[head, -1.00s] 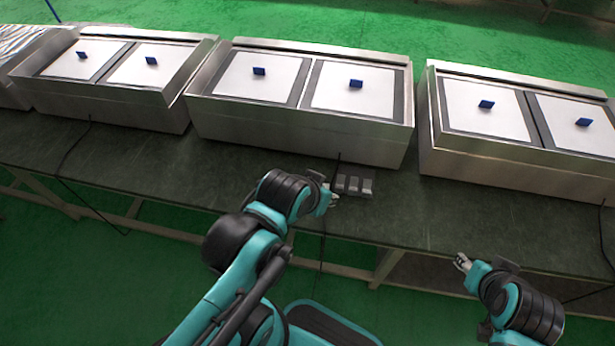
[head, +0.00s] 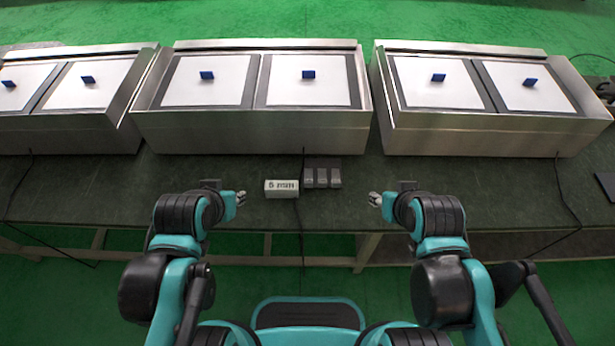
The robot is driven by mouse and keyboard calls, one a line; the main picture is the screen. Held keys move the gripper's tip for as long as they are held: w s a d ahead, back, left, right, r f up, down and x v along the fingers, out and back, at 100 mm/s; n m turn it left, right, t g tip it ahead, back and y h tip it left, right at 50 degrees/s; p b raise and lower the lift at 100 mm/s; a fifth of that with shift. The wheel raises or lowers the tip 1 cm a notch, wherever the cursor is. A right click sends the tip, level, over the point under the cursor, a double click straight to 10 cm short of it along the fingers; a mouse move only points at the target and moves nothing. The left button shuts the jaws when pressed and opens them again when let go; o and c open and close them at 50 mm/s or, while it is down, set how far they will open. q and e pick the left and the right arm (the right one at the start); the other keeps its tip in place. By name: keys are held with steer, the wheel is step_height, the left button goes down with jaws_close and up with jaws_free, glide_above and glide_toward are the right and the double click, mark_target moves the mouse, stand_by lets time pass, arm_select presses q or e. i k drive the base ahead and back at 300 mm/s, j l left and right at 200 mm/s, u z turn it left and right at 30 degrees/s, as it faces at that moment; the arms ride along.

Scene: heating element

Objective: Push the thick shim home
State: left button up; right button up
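A dark tray (head: 322,163) with several grey blocks (head: 322,178) in a row lies on the dark bench top, in front of the middle metal box. A pale block marked "5 mm" (head: 282,188) stands just left of it. I cannot tell which piece is the thick shim. My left gripper (head: 240,198) is left of the marked block and apart from it. My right gripper (head: 374,199) is right of the grey blocks, also apart. Both point inward; their fingers are too small to show whether they are open, and I see nothing held.
The middle metal box (head: 250,130) has white panels with blue tabs (head: 308,74). Similar boxes stand left (head: 70,132) and right (head: 480,135). A thin dark cable (head: 300,225) hangs over the bench front near the marked block. The bench (head: 450,180) is otherwise mostly clear.

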mark_target(309, 172)
steer(key=j+z, duration=0.4)
steer(key=k+j+z, duration=0.1)
steer(key=z, duration=0.25)
steer(key=k+j+z, duration=0.15)
steer(key=j+z, duration=0.25)
